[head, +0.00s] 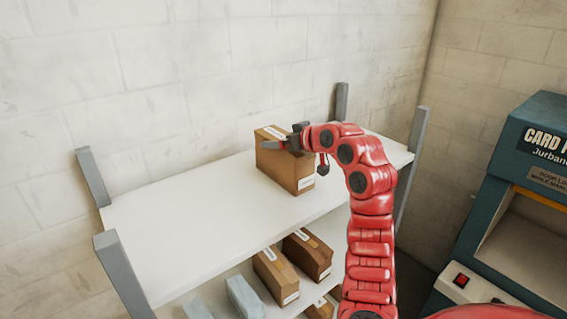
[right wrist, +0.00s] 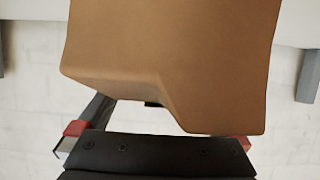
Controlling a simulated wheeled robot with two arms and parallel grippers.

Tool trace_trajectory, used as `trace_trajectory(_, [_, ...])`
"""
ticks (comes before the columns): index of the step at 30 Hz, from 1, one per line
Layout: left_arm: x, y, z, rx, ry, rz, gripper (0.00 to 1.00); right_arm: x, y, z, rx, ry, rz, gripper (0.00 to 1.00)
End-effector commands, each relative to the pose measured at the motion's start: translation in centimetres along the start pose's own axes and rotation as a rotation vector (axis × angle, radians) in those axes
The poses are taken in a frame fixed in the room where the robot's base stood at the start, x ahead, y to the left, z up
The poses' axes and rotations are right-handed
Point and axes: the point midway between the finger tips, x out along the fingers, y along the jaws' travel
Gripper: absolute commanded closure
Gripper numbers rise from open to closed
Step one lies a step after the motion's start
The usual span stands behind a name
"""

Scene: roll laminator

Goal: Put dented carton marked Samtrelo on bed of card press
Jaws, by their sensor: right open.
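A brown carton (head: 300,172) with a white label on its front and another on top stands upright on the top shelf; its print is too small to read. It fills the upper part of the right wrist view (right wrist: 172,55), where its edge has a notched, dented outline. My right gripper (head: 277,144) is open at the carton's top, with one finger showing across it. I cannot tell whether the fingers touch it. The card press (head: 473,225) stands at the right; its pale bed (head: 525,250) shows inside the opening. My left gripper is not in view.
The white top shelf (head: 180,215) is otherwise bare, with grey posts (head: 120,275) at its corners. The lower shelf holds brown cartons (head: 275,275) and pale blue-grey boxes (head: 243,298). A red switch (head: 461,281) is on the press front. A block wall stands behind.

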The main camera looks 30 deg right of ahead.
Motion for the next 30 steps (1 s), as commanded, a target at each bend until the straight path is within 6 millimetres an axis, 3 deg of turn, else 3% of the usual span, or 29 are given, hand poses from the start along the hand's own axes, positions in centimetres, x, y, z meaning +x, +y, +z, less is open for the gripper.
trace_trajectory(4, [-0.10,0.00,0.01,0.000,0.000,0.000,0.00,0.00,0.03,0.08,0.000,0.000,0.000,0.00])
trace_trajectory(20, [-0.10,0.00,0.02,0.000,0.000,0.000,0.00,-0.02,0.04,0.08,0.001,0.000,0.000,0.95])
trace_trajectory(30, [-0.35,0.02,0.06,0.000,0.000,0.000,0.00,-0.07,0.05,-0.07,0.001,0.001,0.001,0.95])
